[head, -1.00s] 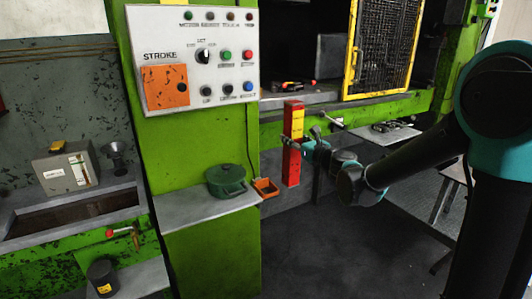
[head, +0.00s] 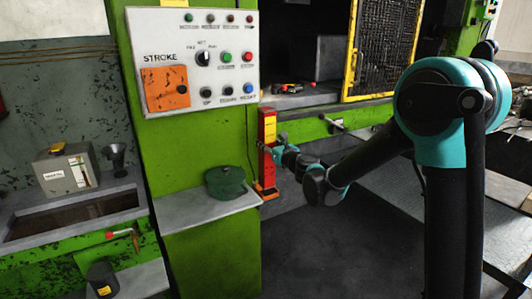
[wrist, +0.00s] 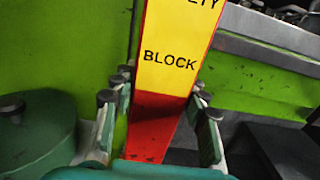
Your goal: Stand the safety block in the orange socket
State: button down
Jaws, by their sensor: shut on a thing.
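The safety block (head: 268,165) is a tall red bar with a yellow label. It stands about upright beside the green press column in the head view. My gripper (head: 270,146) is shut on its middle from the right. In the wrist view the block (wrist: 172,58) passes between the two fingers of my gripper (wrist: 158,112), with "BLOCK" readable on its yellow part. The orange socket (head: 268,196) shows at the block's lower end, at the right end of the grey shelf. Whether the block's foot is inside the socket or just above it I cannot tell. The socket is not visible in the wrist view.
A green lidded pot (head: 226,182) stands on the grey shelf (head: 205,211) left of the block; it also shows in the wrist view (wrist: 35,125). The control panel (head: 195,60) is above. A yellow mesh guard (head: 383,45) is at upper right. Dark floor lies below.

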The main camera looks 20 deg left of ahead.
jog(key=shift+a+f, duration=0.2)
jog(key=shift+f, duration=1.9)
jog(key=c, duration=0.8)
grip_release()
jog(key=shift+c, duration=0.2)
